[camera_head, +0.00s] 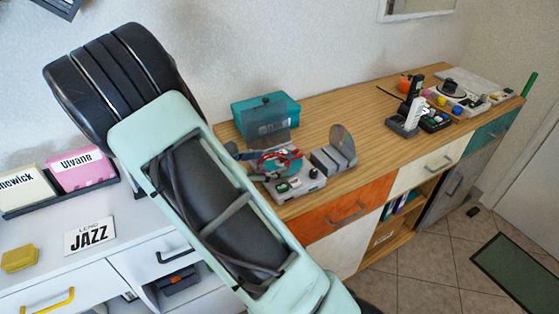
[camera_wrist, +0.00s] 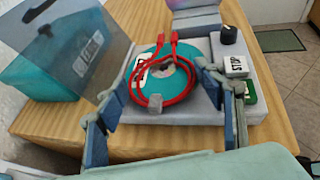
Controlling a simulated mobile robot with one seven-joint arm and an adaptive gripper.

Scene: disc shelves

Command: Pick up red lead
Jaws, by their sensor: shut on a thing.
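The red lead (camera_wrist: 183,90) is a coiled loop with two plug ends, seen over a teal disc (camera_wrist: 155,76) on a grey player unit (camera_wrist: 200,108). The lead also shows in the head view (camera_head: 293,155), at the counter's near edge. My gripper (camera_wrist: 170,72) reaches over the unit with one finger on each side of the lead and is shut on it. I cannot tell whether the lead is clear of the disc. In the head view my arm hides part of the counter around the gripper (camera_head: 284,160).
A teal box (camera_wrist: 48,72) with a smoky clear panel stands left of the unit. The unit has a black knob (camera_wrist: 229,35) and a STOP key (camera_wrist: 236,66). Other devices (camera_head: 408,118) stand farther right on the wooden counter (camera_head: 345,100). The counter's middle has free room.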

